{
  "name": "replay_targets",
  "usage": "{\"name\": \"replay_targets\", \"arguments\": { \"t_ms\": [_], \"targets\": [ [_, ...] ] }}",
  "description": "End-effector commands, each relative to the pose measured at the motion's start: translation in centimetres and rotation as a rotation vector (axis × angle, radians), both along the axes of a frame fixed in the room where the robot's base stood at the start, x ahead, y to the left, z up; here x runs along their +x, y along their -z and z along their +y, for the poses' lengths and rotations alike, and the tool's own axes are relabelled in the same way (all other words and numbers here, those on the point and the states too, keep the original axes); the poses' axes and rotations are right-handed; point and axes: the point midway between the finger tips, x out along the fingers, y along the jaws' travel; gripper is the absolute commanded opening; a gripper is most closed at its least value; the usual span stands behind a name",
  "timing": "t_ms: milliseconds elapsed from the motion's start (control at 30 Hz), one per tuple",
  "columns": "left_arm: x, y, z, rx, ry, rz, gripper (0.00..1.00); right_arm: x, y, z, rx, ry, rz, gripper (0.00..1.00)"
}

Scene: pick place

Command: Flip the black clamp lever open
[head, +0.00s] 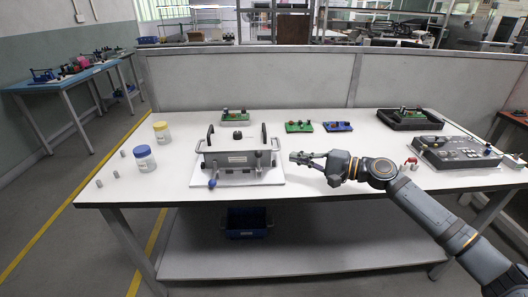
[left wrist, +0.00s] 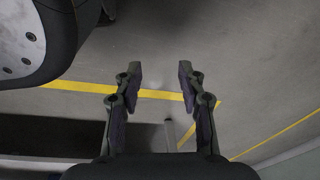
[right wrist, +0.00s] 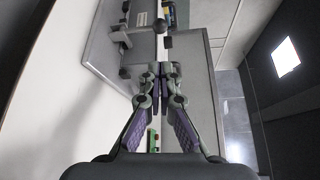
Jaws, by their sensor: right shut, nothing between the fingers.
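A grey metal clamp fixture (head: 238,160) stands on a white base plate (head: 205,180) on the table.
A yellow-lidded jar (head: 161,132) and a blue-lidded jar (head: 145,159) stand left, with several small grey cylinders. Green (head: 299,127) and blue (head: 338,127) boards lie behind. A grey control box (head: 455,153) and black tray (head: 410,121) are at right. Front centre table is clear.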

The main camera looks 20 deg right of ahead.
Motion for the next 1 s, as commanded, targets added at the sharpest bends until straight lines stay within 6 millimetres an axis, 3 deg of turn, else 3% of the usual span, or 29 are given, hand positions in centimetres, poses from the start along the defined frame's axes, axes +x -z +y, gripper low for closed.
{"name": "replay_targets", "arguments": {
  "t_ms": [267,700,1000],
  "targets": [
    [-0.1,0.0,0.0,0.0,0.0,0.001,0.4,0.8,0.0,0.9,0.005,-0.005,-0.007,0.0],
    [-1.0,0.2,0.2,0.002,0.0,0.005,0.4,5.9,0.7,5.9,0.003,-0.003,-0.002,0.0],
    [-1.4,0.4,0.2,0.002,0.0,0.012,0.4,7.1,1.1,7.1,-0.002,-0.003,0.0,0.0]
  ]
}}
